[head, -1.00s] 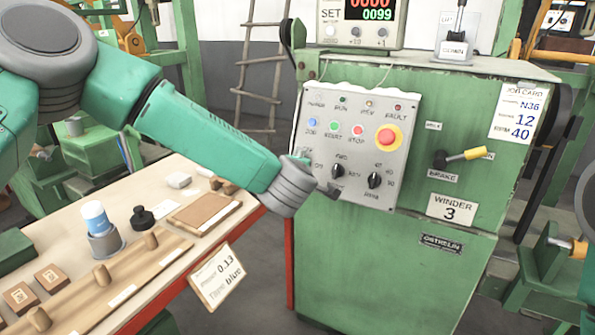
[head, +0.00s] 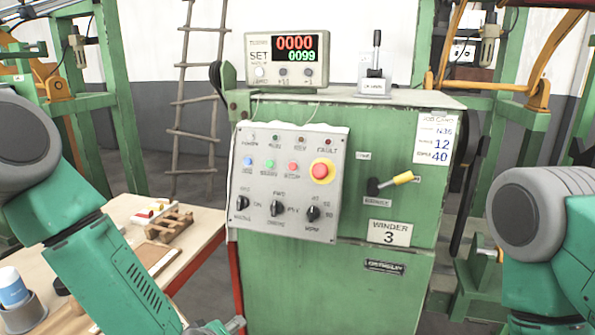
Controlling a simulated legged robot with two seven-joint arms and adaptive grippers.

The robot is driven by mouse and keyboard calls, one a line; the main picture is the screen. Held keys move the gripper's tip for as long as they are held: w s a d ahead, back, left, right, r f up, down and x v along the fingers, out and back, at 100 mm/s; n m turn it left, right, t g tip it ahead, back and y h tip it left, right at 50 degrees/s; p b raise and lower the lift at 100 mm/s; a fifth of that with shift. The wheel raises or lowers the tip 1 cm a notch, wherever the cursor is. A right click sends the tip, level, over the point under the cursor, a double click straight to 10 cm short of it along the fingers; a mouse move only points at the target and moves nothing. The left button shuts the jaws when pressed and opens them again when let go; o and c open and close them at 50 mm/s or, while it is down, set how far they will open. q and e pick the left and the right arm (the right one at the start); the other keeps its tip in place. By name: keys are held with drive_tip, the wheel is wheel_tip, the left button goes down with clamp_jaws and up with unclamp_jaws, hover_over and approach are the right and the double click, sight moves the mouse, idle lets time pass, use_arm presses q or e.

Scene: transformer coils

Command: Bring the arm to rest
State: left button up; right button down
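My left arm (head: 100,270) comes in from the left and slopes down to the bottom edge. Only a sliver of what looks like its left gripper (head: 222,327) shows there, below the control panel and apart from it; its fingers are cut off. My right arm (head: 545,225) shows at the right edge, and its gripper is out of view. The grey control panel (head: 290,180) on the green winder has buttons, a red stop knob (head: 321,170) and three black selector knobs. A counter display (head: 287,58) on top reads 0000 over 0099.
A wooden workbench (head: 205,222) at left holds a cup (head: 12,287), a wooden rack (head: 168,225) and boards, partly behind my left arm. A yellow-tipped brake lever (head: 390,184) sticks out of the winder. A ladder (head: 190,100) stands behind.

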use_arm(q)
drive_tip(key=s+a+f+m+g, duration=0.3)
drive_tip(key=s+a+f, duration=0.1)
drive_tip(key=s, duration=0.6)
drive_tip(key=s+a+f+m+g, duration=0.3)
drive_tip(key=s+a+f, duration=0.1)
drive_tip(key=s, duration=0.6)
drive_tip(key=s+a+f+m+g, duration=0.3)
drive_tip(key=s+a+f, duration=0.1)
drive_tip(key=s, duration=0.7)
drive_tip(key=shift+a+y, duration=0.3)
drive_tip(key=shift+y, duration=0.1)
